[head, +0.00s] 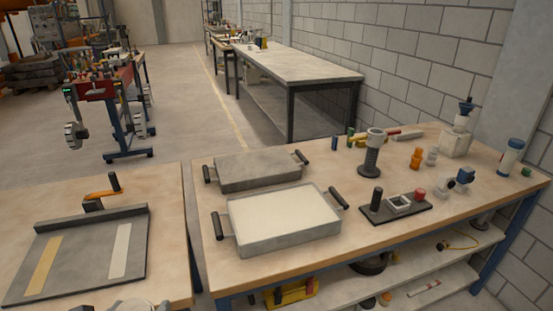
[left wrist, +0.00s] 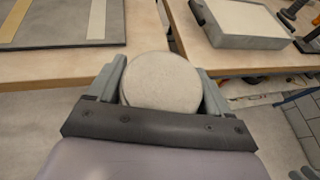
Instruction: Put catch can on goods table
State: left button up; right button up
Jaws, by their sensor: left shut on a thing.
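A round, pale beige can (left wrist: 160,82), seen from above, sits between the two grey fingers of my left gripper (left wrist: 161,74) in the left wrist view. The fingers press on its two sides. In the head view only a little of my left gripper (head: 150,305) shows at the bottom edge, by the near edge of the left table. My right gripper is not in view. Two wooden-topped tables stand ahead, a left one (head: 168,220) and a longer right one (head: 375,225); no label shows which is the goods table.
A grey tilting plate (head: 75,262) with two strips covers much of the left table. The right table holds two handled trays (head: 262,246) (head: 258,184), a black stand (head: 371,155) and small parts. A narrow gap separates the tables. A grey workbench (head: 295,65) stands behind.

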aim_at(477, 179)
jog(key=i+l, duration=0.1)
jog(key=l, duration=0.4)
jog(key=i+l, duration=0.1)
jog(key=l, duration=0.4)
jog(key=i+l, duration=0.1)
jog(key=l, duration=0.4)
jog(key=i+l, duration=0.1)
jog(key=l, duration=0.4)
jog(key=i+l, duration=0.1)
jog(key=l, duration=0.4)
jog(key=i+l, duration=0.1)
jog(key=l, duration=0.45)
jog(key=i+l, duration=0.1)
jog(key=l, duration=0.4)
jog(key=i+l, duration=0.1)
jog(key=l, duration=0.4)
